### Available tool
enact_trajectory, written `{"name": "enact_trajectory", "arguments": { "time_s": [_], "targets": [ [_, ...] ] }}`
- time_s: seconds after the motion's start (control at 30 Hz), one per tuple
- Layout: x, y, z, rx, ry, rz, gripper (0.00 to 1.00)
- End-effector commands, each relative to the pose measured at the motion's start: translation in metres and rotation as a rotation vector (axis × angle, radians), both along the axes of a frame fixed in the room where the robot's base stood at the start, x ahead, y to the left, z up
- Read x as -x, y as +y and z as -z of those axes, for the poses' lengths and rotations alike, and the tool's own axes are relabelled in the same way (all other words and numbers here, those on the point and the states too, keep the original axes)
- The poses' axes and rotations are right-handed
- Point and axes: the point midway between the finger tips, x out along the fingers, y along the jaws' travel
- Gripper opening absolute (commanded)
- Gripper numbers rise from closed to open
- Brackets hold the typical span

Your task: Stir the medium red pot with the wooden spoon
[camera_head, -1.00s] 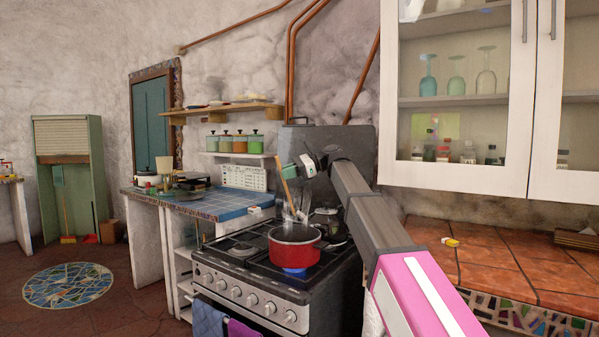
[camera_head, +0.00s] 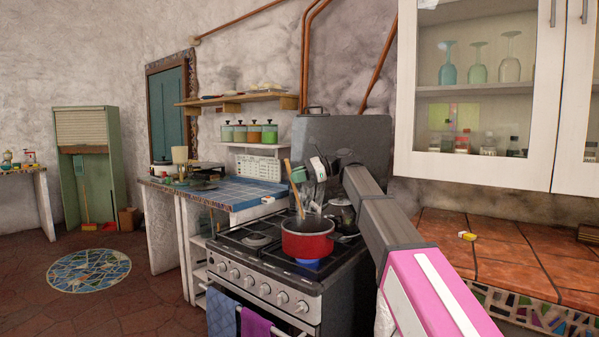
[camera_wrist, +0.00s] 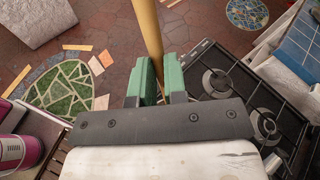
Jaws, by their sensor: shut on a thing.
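The red pot (camera_head: 307,241) stands on a front burner of the stove, with a blue flame under it. The wooden spoon (camera_head: 293,188) is tilted slightly, and its lower end goes down into the pot, where the rim hides it. My gripper (camera_head: 301,174) is above the pot, with its green fingers shut on the spoon's handle. In the wrist view the handle (camera_wrist: 147,28) passes between the green fingers (camera_wrist: 156,80). The pot is not visible in that view.
The black stove top (camera_head: 256,241) has other burners beside the pot. A blue tiled counter (camera_head: 243,192) with dishes is to the left. An orange tiled counter (camera_head: 490,258) lies to the right, under a white glass-door cabinet (camera_head: 485,165). Floor at the left is mostly clear.

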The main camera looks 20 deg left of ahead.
Motion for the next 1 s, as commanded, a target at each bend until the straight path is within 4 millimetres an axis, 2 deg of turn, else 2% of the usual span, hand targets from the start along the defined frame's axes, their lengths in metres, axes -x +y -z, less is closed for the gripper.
{"name": "enact_trajectory", "arguments": {
  "time_s": [0.1,1.0],
  "targets": [
    [0.005,0.001,0.008,0.000,0.000,0.000,0.00],
    [-0.022,-0.009,0.071,0.000,0.001,0.000,0.00]
  ]
}}
